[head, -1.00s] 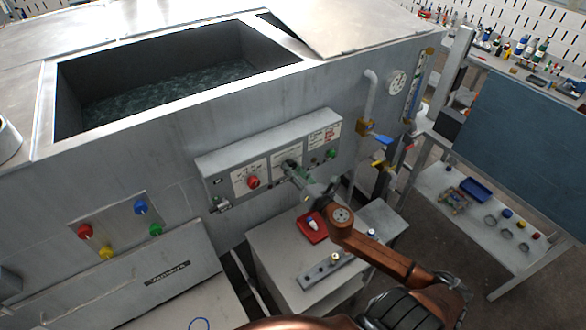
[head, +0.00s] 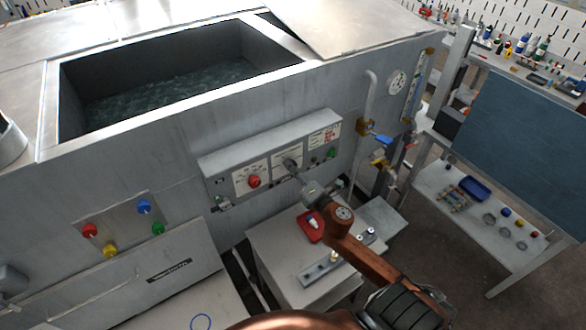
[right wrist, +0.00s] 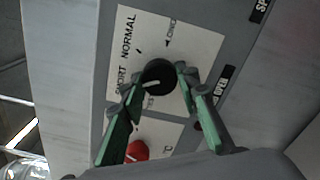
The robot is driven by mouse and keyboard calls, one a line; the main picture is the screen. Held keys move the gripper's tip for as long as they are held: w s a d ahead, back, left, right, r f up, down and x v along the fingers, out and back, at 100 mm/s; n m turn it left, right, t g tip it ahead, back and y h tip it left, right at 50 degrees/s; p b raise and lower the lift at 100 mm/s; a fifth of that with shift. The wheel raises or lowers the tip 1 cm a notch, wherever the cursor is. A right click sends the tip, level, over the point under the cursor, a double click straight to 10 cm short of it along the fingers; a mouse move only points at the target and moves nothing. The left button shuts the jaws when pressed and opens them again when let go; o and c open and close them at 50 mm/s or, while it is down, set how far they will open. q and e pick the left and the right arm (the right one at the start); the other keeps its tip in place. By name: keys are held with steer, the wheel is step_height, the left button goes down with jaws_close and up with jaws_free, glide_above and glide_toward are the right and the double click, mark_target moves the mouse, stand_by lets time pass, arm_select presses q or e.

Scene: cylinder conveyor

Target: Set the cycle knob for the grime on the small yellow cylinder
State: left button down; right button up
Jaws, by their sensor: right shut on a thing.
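The black cycle knob (right wrist: 158,77) sits on a white label plate (right wrist: 197,48) in the right wrist view. SHORT, NORMAL and LONG are printed around it. Its white line points left, towards SHORT. My right gripper (right wrist: 160,80) is shut on the knob, one green-sided finger on each side. In the head view the right gripper (head: 291,165) is at the middle of the control panel (head: 212,166), and hides most of the knob. A small yellow-topped piece (head: 334,256) stands on a metal bar; I cannot tell if it is the small yellow cylinder or its grime. My left gripper is not in view.
A red knob (head: 254,181) is left of the gripper and a green button (head: 331,153) is right. A red tray (head: 306,231) lies on the bench below. Pipes with a blue-handled valve (head: 384,140) stand right of the panel. A lower shelf (head: 470,238) holds several small pieces.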

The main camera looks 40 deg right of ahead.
stand_by(0.3)
steer(key=o, duration=1.2)
steer(key=shift+d, duration=0.1)
steer(key=shift+c, duration=0.2)
steer(key=s+a, duration=0.1)
steer(key=s, duration=1.1)
steer(key=shift+a, duration=0.25)
